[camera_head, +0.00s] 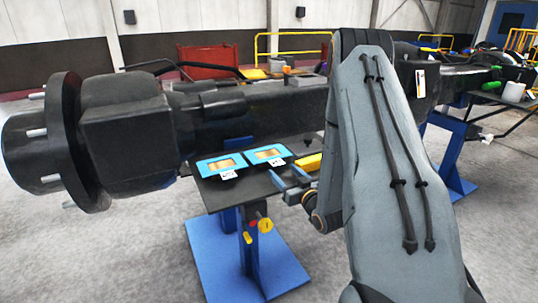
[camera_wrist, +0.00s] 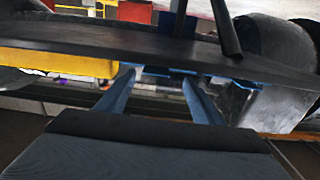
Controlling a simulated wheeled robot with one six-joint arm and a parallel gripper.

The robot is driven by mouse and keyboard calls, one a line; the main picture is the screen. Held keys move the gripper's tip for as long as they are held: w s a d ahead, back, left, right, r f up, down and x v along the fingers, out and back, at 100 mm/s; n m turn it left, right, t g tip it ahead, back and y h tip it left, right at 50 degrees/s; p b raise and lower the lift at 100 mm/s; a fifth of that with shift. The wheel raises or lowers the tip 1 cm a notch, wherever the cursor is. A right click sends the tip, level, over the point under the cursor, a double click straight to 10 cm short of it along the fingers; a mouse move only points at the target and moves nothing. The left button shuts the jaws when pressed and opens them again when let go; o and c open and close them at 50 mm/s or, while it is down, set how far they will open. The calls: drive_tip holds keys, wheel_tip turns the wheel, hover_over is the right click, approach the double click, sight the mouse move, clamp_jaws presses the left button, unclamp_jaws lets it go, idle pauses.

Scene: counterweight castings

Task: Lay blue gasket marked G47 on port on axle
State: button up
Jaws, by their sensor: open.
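Two blue rectangular gaskets with tan centres and white tags lie side by side on a dark shelf (camera_head: 222,197): a left gasket (camera_head: 203,170) and a right gasket (camera_head: 286,152). The tag markings are too small to read, so I cannot tell which is G47. My gripper (camera_head: 284,174) is open and empty at the shelf's right side, close to the right gasket. In the wrist view, my gripper (camera_wrist: 159,78) points at the shelf edge, with thin blue edges just beyond the fingertips. The black axle (camera_head: 265,105) runs behind the shelf; I cannot make out its port.
A yellow block (camera_head: 308,162) lies on the shelf beside the right gasket; it is also large at left in the wrist view (camera_wrist: 60,65). A blue stand (camera_head: 243,262) is below. The axle's hub flange (camera_head: 72,140) with studs juts out left. Floor at the lower left is clear.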

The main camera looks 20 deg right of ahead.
sight(270, 156)
drive_tip(key=w, duration=0.1)
drive_tip(key=w+p, duration=0.1)
drive_tip(key=w, duration=0.1)
drive_tip(key=shift+w+d+r, duration=0.2)
drive_tip(key=shift+w+d, duration=0.05)
drive_tip(key=shift+w, duration=0.05)
drive_tip(key=shift+w+p, duration=0.35)
drive_tip(key=shift+w, duration=0.3)
drive_tip(key=shift+f, duration=0.1)
drive_tip(key=shift+c, duration=0.4)
drive_tip(key=c, duration=1)
